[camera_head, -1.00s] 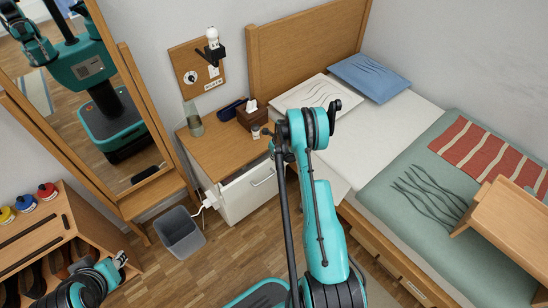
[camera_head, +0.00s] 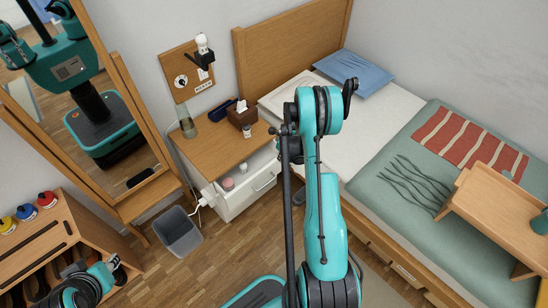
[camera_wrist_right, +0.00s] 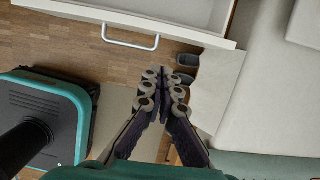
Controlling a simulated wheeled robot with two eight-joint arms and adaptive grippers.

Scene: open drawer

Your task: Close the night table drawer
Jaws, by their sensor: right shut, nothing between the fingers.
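The night table (camera_head: 213,151) has a wooden top and a white drawer (camera_head: 262,184) that stands open, with its inside showing. A pink item (camera_head: 228,184) and a pale item lie in the drawer. In the right wrist view the drawer front with its metal handle (camera_wrist_right: 131,41) is at the top. My right gripper (camera_wrist_right: 160,76) is shut and empty there, apart from the handle, its fingers pointing toward the drawer side. In the head view my right arm's links largely hide this gripper. My left gripper (camera_head: 115,268) is at the lower left, its fingers too small to judge.
A tissue box (camera_head: 241,117) and a glass vase (camera_head: 188,127) stand on the night table. A grey bin (camera_head: 180,235) is on the floor at its left. The bed (camera_head: 375,125) is close on the right. Dark slippers (camera_wrist_right: 187,60) lie on the floor near the drawer.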

